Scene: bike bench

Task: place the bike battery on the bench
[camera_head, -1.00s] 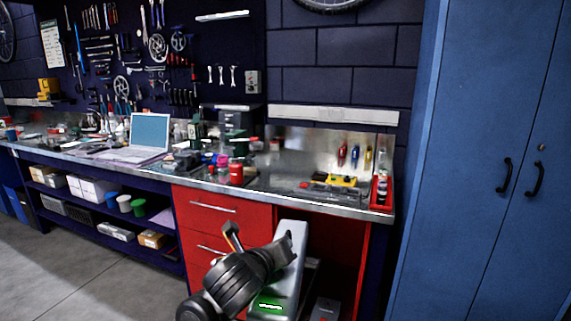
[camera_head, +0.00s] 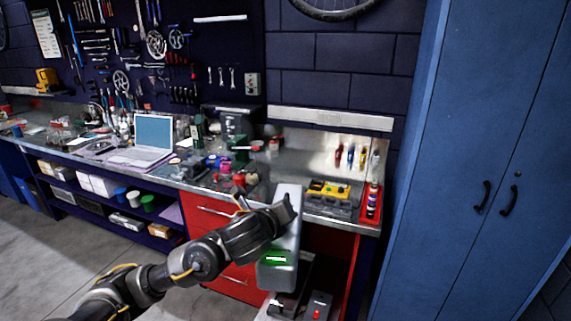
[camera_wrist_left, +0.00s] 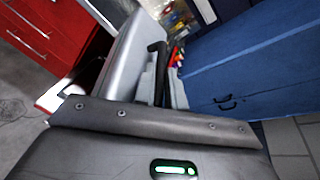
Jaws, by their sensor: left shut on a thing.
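The bike battery (camera_head: 278,271) is a long grey block with a lit green strip at its near end. My left gripper (camera_head: 288,207) is shut on it from the left and holds it at the bench's front edge, its far end at about the worktop's height. Whether it touches the bench cannot be told. In the left wrist view the battery (camera_wrist_left: 135,52) stretches away from the camera. The bench (camera_head: 262,190) has a metal top with red drawers below. My right gripper is not in view.
A yellow-and-black device (camera_head: 328,190) lies on the worktop right of the battery, beside a red tray (camera_head: 371,208) of small bottles. Red and blue items (camera_head: 225,165) and a laptop (camera_head: 152,138) stand to the left. A blue cabinet (camera_head: 470,150) stands at the right.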

